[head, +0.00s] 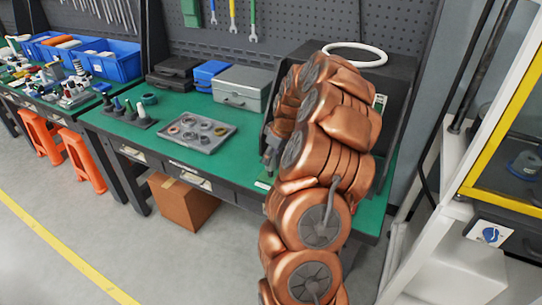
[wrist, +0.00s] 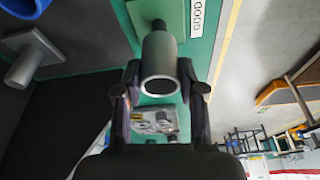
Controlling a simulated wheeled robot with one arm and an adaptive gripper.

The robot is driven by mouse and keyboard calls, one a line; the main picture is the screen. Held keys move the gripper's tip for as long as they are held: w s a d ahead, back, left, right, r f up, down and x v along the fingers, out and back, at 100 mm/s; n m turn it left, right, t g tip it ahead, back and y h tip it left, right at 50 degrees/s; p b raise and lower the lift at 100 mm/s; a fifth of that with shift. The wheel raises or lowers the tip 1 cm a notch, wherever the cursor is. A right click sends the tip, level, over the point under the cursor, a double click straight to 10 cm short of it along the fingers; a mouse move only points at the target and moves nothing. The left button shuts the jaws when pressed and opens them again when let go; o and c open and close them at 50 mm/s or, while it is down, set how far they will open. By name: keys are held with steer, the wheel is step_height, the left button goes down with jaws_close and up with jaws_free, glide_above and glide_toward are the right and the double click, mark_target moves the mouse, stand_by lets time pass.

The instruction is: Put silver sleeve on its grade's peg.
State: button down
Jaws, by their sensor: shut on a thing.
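In the wrist view, the silver sleeve (wrist: 161,65) is a short grey tube between the two fingers of my gripper (wrist: 160,88), which is shut on it. Its open end faces the camera. A white label reading GOOD (wrist: 197,15) lies beside that base. In the head view, my copper arm hides most of the gripper and the sleeve.
On the green table (head: 100,122), a dark stand (head: 130,120) holds several small pegs, and a grey tray (head: 200,143) holds several rings. A blue case (head: 208,72) and a grey metal box (head: 240,88) stand behind. A yellow-framed machine (head: 510,120) is at right.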

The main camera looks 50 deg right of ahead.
mark_target(271, 164)
steer(key=shift+f+b, duration=0.35)
steer(key=shift+f, duration=0.15)
steer(key=shift+f+b, duration=0.35)
steer(key=shift+f, duration=0.05)
steer(key=shift+f+b, duration=1)
steer(key=shift+b, duration=0.35)
stand_by(2.4)
steer(key=c, duration=0.6)
jaws_free()
step_height(271, 164, up, 9)
steer(key=shift+p, duration=0.35)
stand_by(0.5)
